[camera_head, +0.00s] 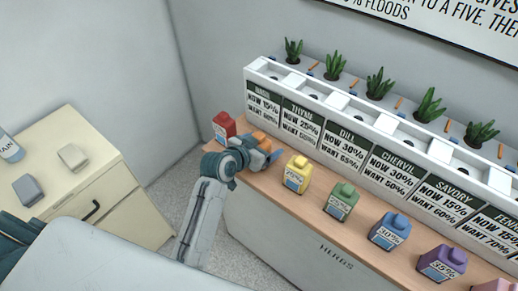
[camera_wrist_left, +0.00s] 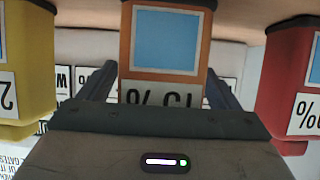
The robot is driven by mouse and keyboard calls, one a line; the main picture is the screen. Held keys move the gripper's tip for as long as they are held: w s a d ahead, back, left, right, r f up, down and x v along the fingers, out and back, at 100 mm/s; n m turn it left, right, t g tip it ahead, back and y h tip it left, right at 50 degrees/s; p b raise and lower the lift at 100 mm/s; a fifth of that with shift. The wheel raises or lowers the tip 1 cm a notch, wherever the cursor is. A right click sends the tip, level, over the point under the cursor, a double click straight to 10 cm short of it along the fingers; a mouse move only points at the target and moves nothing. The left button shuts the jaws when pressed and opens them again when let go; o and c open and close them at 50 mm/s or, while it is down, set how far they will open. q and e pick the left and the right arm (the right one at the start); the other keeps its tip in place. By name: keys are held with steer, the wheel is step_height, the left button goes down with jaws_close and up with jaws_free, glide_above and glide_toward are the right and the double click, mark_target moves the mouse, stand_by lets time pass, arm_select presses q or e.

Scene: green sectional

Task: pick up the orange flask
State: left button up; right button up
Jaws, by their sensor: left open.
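The orange flask (camera_head: 262,138) stands on the wooden counter between the red flask and the yellow flask, partly hidden by my left gripper in the head view. In the left wrist view the orange flask (camera_wrist_left: 166,45) appears upside down, with a blue square and a percent label. My left gripper (camera_head: 270,155) is at the flask, and its open fingers (camera_wrist_left: 165,88) lie on either side of it. I cannot tell whether the fingers touch it. My right gripper is not in view.
The red flask (camera_head: 223,126) and yellow flask (camera_head: 297,175) stand close on either side. Green (camera_head: 341,201), blue (camera_head: 389,231) and purple (camera_head: 442,264) flasks continue along the counter (camera_head: 318,208). A white planter rack (camera_head: 345,105) with herb signs stands behind. A drawer cabinet (camera_head: 125,215) is at left.

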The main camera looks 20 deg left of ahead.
arm_select(q)
steer(key=c, duration=1.2)
steer(key=shift+r, duration=0.1)
